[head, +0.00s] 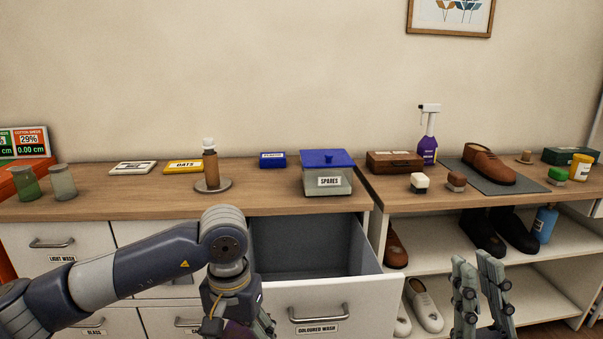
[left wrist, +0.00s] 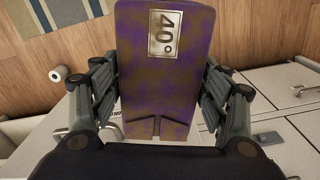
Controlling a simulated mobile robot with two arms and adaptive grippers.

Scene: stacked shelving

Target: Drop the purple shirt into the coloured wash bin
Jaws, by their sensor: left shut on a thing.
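The purple shirt (left wrist: 165,80), mottled with brown and bearing a "40°" label, is held between the two fingers of my left gripper (left wrist: 160,95). In the head view, my left gripper (head: 238,322) points down at the bottom edge, and only a bit of purple shows there. The coloured wash bin (head: 318,308) is a white drawer with a dark inside, pulled open. My left gripper is in front of its left side, and the shirt is outside it. My right gripper (head: 481,290) points up at the lower right, open and empty.
The wooden counter (head: 110,203) holds a brown bottle (head: 210,168), a blue-lidded spares box (head: 328,175) and glass jars. A shut light wash drawer (head: 58,245) is at the left. Shoes stand on open shelves at the right. The drawer's inside looks empty.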

